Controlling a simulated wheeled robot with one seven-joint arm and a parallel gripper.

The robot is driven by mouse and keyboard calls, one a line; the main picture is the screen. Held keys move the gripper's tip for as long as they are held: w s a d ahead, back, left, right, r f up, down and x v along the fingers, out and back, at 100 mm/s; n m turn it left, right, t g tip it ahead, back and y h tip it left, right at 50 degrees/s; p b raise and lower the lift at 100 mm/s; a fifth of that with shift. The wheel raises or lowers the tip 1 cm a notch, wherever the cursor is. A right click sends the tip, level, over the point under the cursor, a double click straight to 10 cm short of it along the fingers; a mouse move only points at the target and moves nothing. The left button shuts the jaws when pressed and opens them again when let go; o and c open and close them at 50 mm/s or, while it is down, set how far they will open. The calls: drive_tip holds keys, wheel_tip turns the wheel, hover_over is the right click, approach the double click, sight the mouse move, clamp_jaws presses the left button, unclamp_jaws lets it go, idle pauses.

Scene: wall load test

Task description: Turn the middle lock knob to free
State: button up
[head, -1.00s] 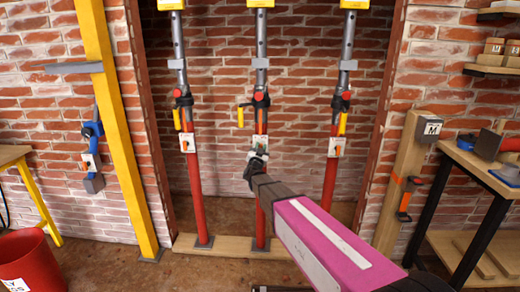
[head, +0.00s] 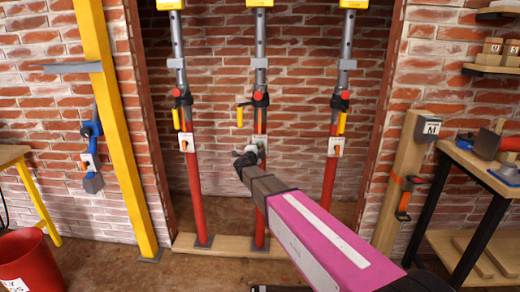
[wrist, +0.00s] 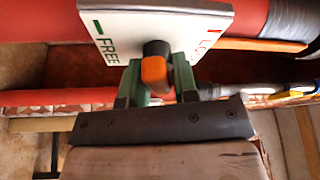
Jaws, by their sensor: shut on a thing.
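The middle post's white lock plate (head: 257,139) is partly hidden behind my gripper (head: 250,153) in the head view. In the wrist view, the plate (wrist: 185,14) has FREE with a green mark on the left and red lettering, partly hidden, on the right. The lock knob (wrist: 153,71) has a black hub and an orange end facing the camera. My gripper (wrist: 158,84) is shut on the knob, one green finger on each side. I cannot tell exactly which mark the knob points to.
Similar posts stand to the left (head: 196,190) and right (head: 329,180), each with its own plate and knob. A yellow column (head: 118,140) stands farther left. A workbench (head: 485,165) with tools is at the right, and a red bin (head: 30,262) at lower left.

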drive_tip(key=shift+m+g, duration=0.7)
drive_tip(key=shift+m, duration=0.9)
drive_tip(key=shift+f, duration=0.1)
drive_tip(key=o, duration=0.8)
drive_tip(key=shift+d, duration=0.1)
drive_tip(key=shift+c, duration=0.2)
drive_tip(key=v, duration=1.1)
drive_tip(key=shift+d, duration=0.1)
